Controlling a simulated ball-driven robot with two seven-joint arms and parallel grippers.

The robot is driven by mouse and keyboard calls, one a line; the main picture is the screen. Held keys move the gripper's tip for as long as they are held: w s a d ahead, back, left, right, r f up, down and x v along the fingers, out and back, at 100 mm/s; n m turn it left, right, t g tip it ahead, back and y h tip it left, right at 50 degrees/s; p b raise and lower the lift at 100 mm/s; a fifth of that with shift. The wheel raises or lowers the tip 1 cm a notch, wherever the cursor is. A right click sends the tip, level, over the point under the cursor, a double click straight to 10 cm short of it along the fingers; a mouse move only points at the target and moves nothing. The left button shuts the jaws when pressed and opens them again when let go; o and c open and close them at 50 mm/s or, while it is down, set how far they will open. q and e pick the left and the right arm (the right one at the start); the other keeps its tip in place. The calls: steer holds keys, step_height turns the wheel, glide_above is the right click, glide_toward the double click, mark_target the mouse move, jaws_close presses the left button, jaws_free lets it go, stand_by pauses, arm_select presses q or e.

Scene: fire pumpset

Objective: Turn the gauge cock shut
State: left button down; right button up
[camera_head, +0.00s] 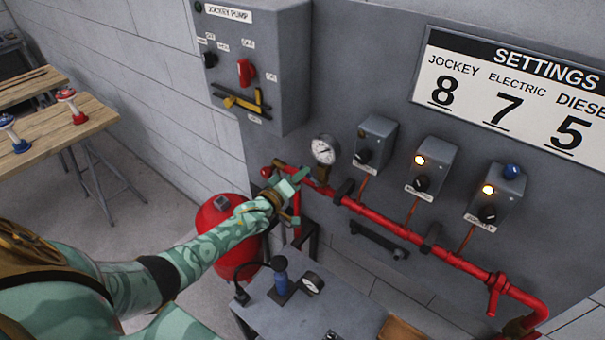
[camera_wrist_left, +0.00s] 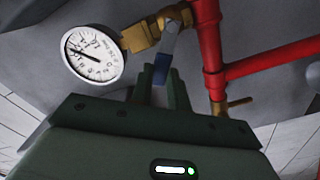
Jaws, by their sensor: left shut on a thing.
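The gauge cock (camera_wrist_left: 141,35) is a brass fitting in the left wrist view, between the pressure gauge (camera_wrist_left: 94,55) and the red vertical pipe (camera_wrist_left: 208,45). Its lever (camera_wrist_left: 166,48) is grey metal with a blue sleeve and points down toward my gripper. My left gripper (camera_wrist_left: 160,90) is shut on the lever's blue end, which is partly hidden between the fingers. In the head view, my left gripper (camera_head: 294,178) is at the left end of the red pipe, just below and left of the white-faced gauge (camera_head: 324,150). My right gripper is not in view.
The red pipe (camera_head: 375,217) runs right along the grey panel, under several switch boxes (camera_head: 431,165). A jockey pump box (camera_head: 255,65) hangs above left. A red tank (camera_head: 222,225) and a grey bench (camera_head: 310,305) stand below. A small brass valve (camera_wrist_left: 238,103) sits right of my fingers.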

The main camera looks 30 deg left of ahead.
arm_select(q)
steer(key=shift+a+f+n+b, duration=0.15)
steer(key=shift+f+n+b, duration=0.35)
steer(key=shift+n, duration=0.7)
steer(key=shift+a+f+n+b, duration=0.2)
steer(key=shift+f+n+b, duration=0.3)
steer(key=shift+n, duration=0.7)
steer(key=shift+a+f+n+b, duration=0.15)
steer(key=shift+f+n+b, duration=0.35)
steer(key=shift+n, duration=0.7)
steer(key=shift+f, duration=0.15)
steer(key=c, duration=1.3)
jaws_free()
steer(key=shift+w, duration=0.1)
steer(key=shift+c, duration=0.2)
steer(key=s+a+p, duration=0.1)
steer(key=s+a, duration=0.1)
steer(key=s, duration=1.4)
steer(key=shift+a, duration=0.15)
steer(key=shift+s, duration=0.1)
